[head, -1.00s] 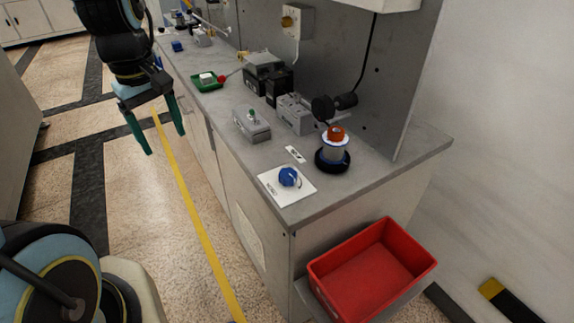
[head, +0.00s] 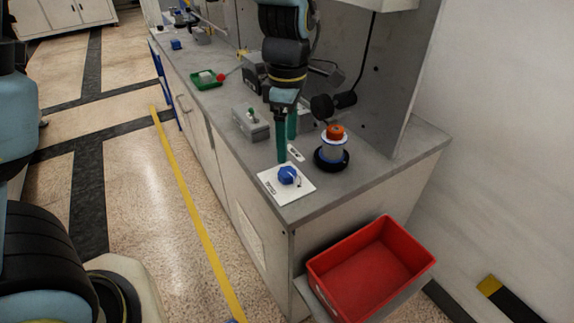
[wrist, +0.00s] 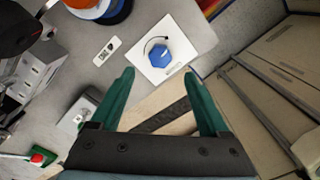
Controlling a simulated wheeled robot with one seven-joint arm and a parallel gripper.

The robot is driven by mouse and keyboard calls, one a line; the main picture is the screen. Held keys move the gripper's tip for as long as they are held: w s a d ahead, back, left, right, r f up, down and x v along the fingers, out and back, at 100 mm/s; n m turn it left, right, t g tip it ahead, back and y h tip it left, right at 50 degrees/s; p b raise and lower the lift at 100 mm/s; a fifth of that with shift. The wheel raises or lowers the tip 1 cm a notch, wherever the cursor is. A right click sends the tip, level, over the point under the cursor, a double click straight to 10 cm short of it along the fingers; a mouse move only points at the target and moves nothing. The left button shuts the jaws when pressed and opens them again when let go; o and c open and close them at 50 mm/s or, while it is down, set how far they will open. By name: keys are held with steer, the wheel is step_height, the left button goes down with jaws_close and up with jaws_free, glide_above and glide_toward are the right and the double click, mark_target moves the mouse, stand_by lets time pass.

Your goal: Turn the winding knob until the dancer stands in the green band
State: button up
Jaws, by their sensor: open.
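The winding knob (head: 288,175) is a blue, many-sided knob on a white plate (head: 272,184) at the counter's front corner. In the wrist view the knob (wrist: 159,56) lies just beyond the fingertips, on its plate (wrist: 185,33) with a curved black mark beside it. My gripper (head: 286,150) is above the counter beside the knob, its green fingers pointing down. The gripper (wrist: 160,73) is open and empty, and the knob is not between the fingers. I cannot make out a dancer or a green band in either view.
A spool with an orange top (head: 335,134) stands on a black base right of the knob. A small marked label (head: 296,152) and a grey box (head: 250,124) lie behind it. A red bin (head: 370,268) sits below the counter end. A green tray (head: 206,80) is farther back.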

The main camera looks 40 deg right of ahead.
mark_target(287, 171)
step_height(287, 171, down, 8)
steer(key=shift+r+p, duration=0.1)
steer(key=shift+p, duration=0.3)
jaws_close()
stand_by(0.5)
